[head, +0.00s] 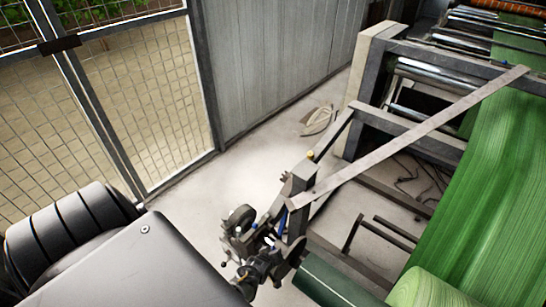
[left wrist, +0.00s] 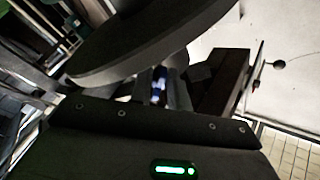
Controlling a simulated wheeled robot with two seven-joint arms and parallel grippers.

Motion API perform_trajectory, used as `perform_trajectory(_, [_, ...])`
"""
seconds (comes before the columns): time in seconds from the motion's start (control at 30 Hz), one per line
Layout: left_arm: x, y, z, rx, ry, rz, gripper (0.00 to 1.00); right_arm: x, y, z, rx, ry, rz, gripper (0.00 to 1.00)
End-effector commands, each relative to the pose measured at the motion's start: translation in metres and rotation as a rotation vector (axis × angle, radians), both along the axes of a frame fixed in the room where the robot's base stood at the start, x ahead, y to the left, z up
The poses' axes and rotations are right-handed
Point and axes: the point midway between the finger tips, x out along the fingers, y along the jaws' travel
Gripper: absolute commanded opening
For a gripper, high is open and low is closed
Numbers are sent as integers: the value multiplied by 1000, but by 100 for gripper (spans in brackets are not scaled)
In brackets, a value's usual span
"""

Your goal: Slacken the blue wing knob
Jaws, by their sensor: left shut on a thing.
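In the left wrist view, the blue wing knob (left wrist: 157,86) shows as a small blue piece between the fingers of my left gripper (left wrist: 160,92). The fingers are shut on it, and they hide most of its shape, so I cannot tell how it is turned. In the head view, small blue parts (head: 270,241) show in a dark mechanism by the machine's near end. Which of them is the knob is too small to tell. My right gripper is in neither view.
A large dark disc (left wrist: 150,45) hangs close above the fingers. A grey bar (head: 415,137) slants across the machine beside the green web (head: 490,180). A mesh fence (head: 150,95) stands at the left.

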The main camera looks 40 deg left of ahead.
Motion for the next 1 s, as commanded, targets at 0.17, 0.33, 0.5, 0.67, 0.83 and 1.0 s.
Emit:
perform_trajectory(0.17, [1,0,1,-47,-1,67,0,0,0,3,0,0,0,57])
perform_trajectory(0.33, [1,-1,1,-71,-1,102,0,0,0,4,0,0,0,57])
perform_trajectory(0.5, [1,0,1,-80,-2,116,0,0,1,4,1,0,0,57])
perform_trajectory(0.67, [1,0,1,-82,-2,118,0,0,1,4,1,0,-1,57])
perform_trajectory(0.83, [1,0,1,-81,-2,117,0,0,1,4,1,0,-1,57])
perform_trajectory(1.0, [1,0,1,-81,-2,117,36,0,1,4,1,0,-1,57])
